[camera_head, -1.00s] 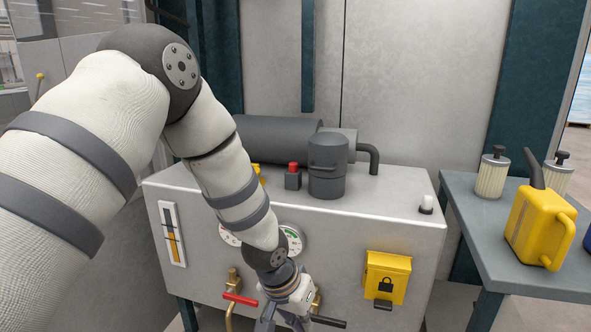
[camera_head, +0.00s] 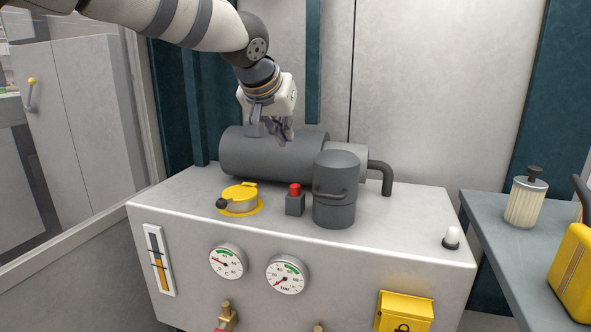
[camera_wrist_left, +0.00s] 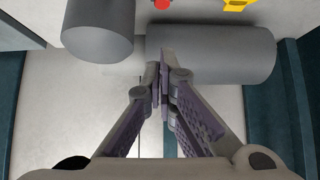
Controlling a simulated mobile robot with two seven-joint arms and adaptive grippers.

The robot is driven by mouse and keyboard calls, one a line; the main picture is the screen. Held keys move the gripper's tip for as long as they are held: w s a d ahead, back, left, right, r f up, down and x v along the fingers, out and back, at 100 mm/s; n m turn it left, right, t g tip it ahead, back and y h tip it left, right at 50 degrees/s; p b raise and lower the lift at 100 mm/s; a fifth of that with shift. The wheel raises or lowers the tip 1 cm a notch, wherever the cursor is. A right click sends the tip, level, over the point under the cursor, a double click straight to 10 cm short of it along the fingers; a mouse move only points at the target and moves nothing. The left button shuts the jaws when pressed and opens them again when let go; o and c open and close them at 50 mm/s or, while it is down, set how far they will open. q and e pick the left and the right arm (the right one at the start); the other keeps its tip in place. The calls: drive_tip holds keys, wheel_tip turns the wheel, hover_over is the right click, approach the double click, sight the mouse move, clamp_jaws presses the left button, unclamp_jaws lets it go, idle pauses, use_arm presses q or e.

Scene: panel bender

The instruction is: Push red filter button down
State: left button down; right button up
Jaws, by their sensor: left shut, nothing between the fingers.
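The red button (camera_head: 295,190) sits on a small dark grey box (camera_head: 295,206) on top of the metal cabinet, just left of the upright grey filter canister (camera_head: 334,195). In the left wrist view the red button (camera_wrist_left: 162,4) shows at the top edge, partly cut off. My left gripper (camera_head: 287,141) is shut and empty. It points down above the horizontal grey cylinder (camera_head: 260,152), behind and higher than the button. In the left wrist view its fingertips (camera_wrist_left: 161,62) are together, apart from the button. My right gripper is not in view.
A yellow cap with a dark knob (camera_head: 239,198) lies left of the button. Gauges (camera_head: 287,275) and a yellow lock box (camera_head: 404,312) are on the cabinet (camera_head: 190,215) front. A side table (camera_head: 490,222) at right holds a filter (camera_head: 525,200) and a yellow can (camera_head: 575,275).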

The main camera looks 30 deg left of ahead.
use_arm(q)
hover_over(296, 187)
wheel_tip(296, 187, down, 7)
drive_tip(key=shift+f+b, duration=0.2)
drive_tip(key=shift+b, duration=0.1)
wheel_tip(296, 187, down, 3)
drive_tip(key=shift+w+r, duration=0.1)
drive_tip(key=shift+f, duration=0.45)
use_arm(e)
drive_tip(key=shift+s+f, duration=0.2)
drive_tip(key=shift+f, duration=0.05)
